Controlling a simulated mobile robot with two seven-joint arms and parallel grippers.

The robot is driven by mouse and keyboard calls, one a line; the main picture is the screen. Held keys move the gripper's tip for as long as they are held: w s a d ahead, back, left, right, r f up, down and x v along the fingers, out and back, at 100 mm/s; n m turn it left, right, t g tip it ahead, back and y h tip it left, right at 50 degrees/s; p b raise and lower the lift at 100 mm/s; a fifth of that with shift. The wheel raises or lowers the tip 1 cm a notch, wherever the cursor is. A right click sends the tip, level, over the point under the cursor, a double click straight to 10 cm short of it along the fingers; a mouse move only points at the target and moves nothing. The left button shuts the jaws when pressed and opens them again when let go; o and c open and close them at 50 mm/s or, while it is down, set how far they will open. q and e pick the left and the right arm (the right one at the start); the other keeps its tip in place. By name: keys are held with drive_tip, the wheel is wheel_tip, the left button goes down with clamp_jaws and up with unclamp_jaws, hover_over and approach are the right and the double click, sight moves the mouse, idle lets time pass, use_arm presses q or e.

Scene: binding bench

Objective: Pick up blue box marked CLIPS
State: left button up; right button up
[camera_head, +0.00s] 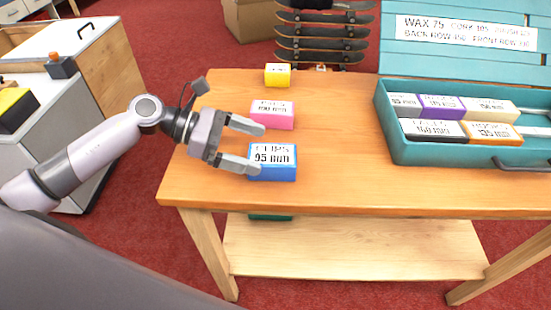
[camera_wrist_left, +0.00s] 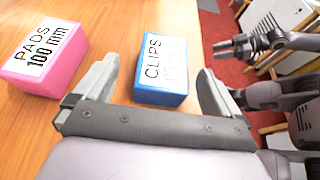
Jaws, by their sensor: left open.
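The blue box marked CLIPS (camera_head: 272,174), with a white label on top, stands on the near left part of the wooden bench. It also shows in the left wrist view (camera_wrist_left: 160,96), between and slightly beyond the fingertips. My left gripper (camera_head: 259,148) is open and empty at the box's left side. Its nearer finger overlaps the box's left edge in the head view; I cannot tell whether they touch. My left gripper's two fingers (camera_wrist_left: 158,86) show apart in the wrist view. Parts of my right arm (camera_wrist_left: 280,45) show there at the right; its jaw state is unclear.
A pink box marked PADS (camera_head: 272,120) stands just behind the blue one, near the farther finger. A yellow box (camera_head: 277,79) is farther back. A teal case (camera_head: 388,122) with several boxes stands at the right. The bench middle (camera_head: 335,140) is clear.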

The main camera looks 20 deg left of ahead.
sight(275, 154)
use_arm(q)
drive_tip(key=x, duration=0.1)
drive_tip(key=p+x, duration=0.1)
drive_tip(key=x, duration=0.2)
drive_tip(key=shift+s+d+r, duration=0.15)
drive_tip(key=shift+d+r, duration=0.1)
drive_tip(key=shift+d, duration=0.25)
drive_tip(key=shift+d+f, duration=0.3)
drive_tip(key=shift+d, duration=0.1)
drive_tip(key=c, duration=1.1)
